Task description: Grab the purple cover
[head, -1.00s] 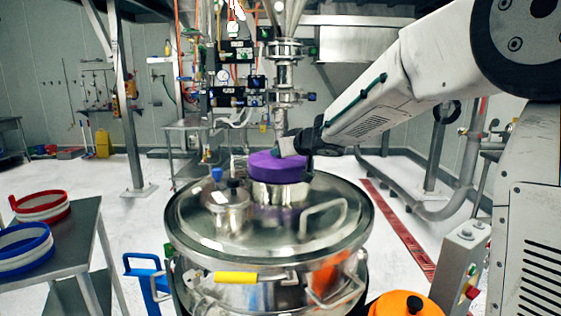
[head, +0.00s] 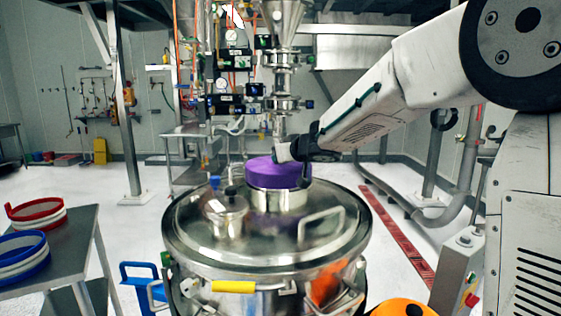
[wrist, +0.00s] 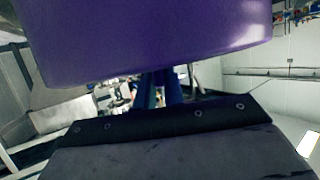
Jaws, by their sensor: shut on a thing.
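The purple cover (head: 275,173) sits on the short metal neck (head: 278,199) of the round steel sifter lid (head: 265,245) in the head view. My gripper (head: 296,158) is at the cover's right and upper side, shut on it. In the wrist view the purple cover (wrist: 150,38) fills the upper part, close in front of the dark gripper body. The fingertips are mostly hidden by the cover. I cannot tell whether the cover is clear of the neck; it looks level and in line with it.
A smaller capped port (head: 226,210) and metal handles (head: 320,226) stand on the lid. A hopper pipe (head: 282,75) hangs behind the cover. A table (head: 75,235) with red and blue rings is at left. An orange lid (head: 403,308) is at the lower right.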

